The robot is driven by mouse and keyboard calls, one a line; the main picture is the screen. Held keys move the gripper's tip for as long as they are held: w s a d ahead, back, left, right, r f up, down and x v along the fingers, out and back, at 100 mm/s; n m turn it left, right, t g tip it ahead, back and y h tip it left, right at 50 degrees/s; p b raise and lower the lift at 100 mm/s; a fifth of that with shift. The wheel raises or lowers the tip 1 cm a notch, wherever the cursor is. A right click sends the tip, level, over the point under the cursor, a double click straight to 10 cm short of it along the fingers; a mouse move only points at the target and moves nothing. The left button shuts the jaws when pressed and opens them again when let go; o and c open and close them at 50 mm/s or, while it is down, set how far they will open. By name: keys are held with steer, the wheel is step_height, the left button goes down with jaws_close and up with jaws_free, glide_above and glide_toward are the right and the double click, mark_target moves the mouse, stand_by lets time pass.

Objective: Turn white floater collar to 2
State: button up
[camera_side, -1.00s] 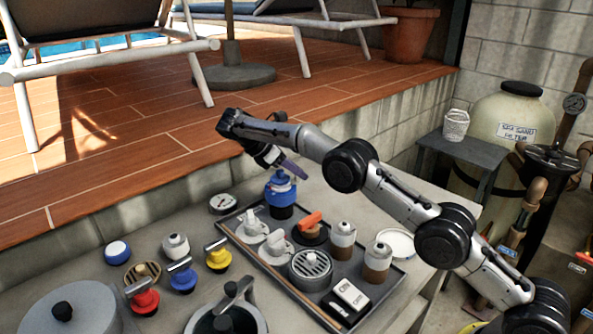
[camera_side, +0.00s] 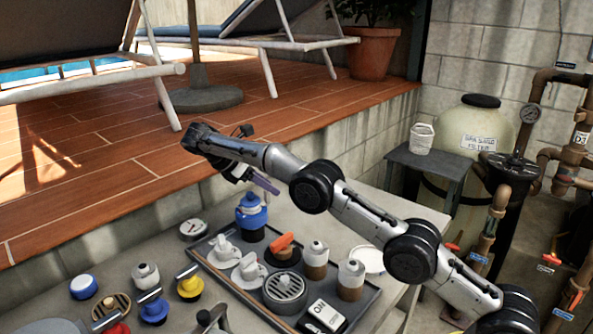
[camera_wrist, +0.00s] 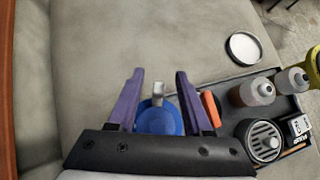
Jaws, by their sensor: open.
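My gripper (camera_side: 262,183) hangs above the back of the grey tray (camera_side: 379,290), its purple fingers pointing down. In the wrist view my gripper (camera_wrist: 160,72) is open, with both fingers apart. A blue round piece with a pale upright tab (camera_wrist: 157,119) shows between the fingers, partly hidden by the gripper body. In the side view this blue piece (camera_side: 251,217) stands upright just below the fingertips. Two white pieces on saucers, one (camera_side: 224,249) behind the other (camera_side: 248,268), stand at the tray's left. I cannot tell which piece is the white floater; no collar numbers are readable.
An orange-handled piece (camera_side: 281,243), a round grate (camera_side: 285,288), two bottles (camera_side: 316,257) and a labelled box (camera_side: 321,316) crowd the tray. Yellow (camera_side: 189,284) and blue (camera_side: 152,308) valves stand left. A round white lid (camera_side: 368,259) lies behind the tray's right side.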

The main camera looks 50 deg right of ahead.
steer(key=shift+r, duration=0.6)
steer(key=s+a+r, duration=0.1)
steer(key=s+r, duration=0.8)
steer(key=s, duration=0.5)
steer(key=shift+r, duration=0.3)
